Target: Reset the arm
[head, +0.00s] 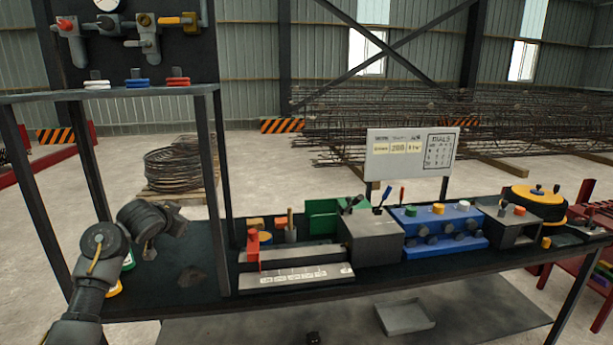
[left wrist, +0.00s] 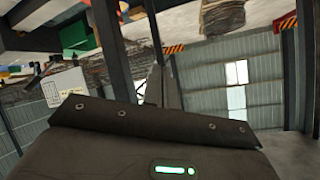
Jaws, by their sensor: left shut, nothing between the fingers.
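My left arm comes in from the left of the head view, bent over the left end of the dark workbench (head: 380,285). My left gripper (head: 149,252) hangs from its wrist, pointing down above the bench top, to the left of a dark lump (head: 191,278). The gripper's fingers (left wrist: 163,86) also show in the left wrist view, behind the dark wrist housing, shut and empty. That view is strongly tilted. My right arm and right gripper are in neither view.
A shelf frame (head: 213,160) stands close to my left arm. The bench holds a grey box (head: 371,240), a blue control block (head: 436,228) and a sign (head: 408,152). A grey tray (head: 404,318) lies below. Rebar cages (head: 400,125) lie behind.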

